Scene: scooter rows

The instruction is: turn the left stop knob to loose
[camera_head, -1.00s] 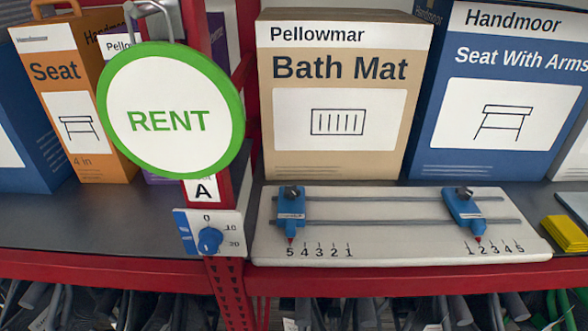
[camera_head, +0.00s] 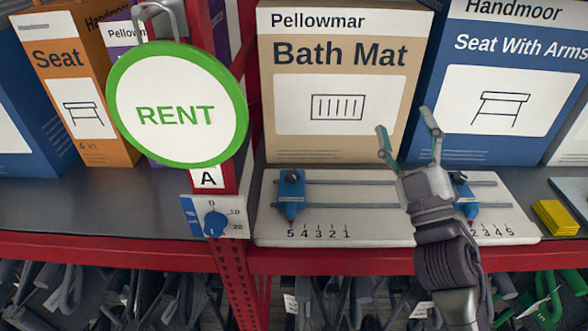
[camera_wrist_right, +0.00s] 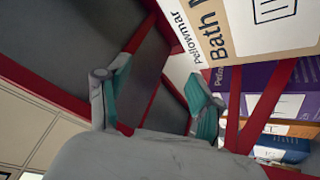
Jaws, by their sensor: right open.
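The left stop (camera_head: 291,198) is a blue slider on two grey rails of a white board (camera_head: 340,228). Its red pointer is at the 5 mark of the left scale. Its dark knob (camera_head: 291,174) is on top; whether it is loose or tight is too small to tell. The right stop (camera_head: 467,203) is partly hidden behind my right gripper. My right gripper (camera_head: 404,122) is open and empty, over the right part of the board, well right of the left stop. Its teal fingers also show in the wrist view (camera_wrist_right: 160,90). My left gripper is not in view.
A round green RENT sign (camera_head: 177,104) hangs left of the board, above a blue dial (camera_head: 214,223). Boxes, including the Bath Mat box (camera_head: 340,145), stand behind the board. A yellow block (camera_head: 558,217) lies to the right. Dark clutter hangs below the red shelf edge.

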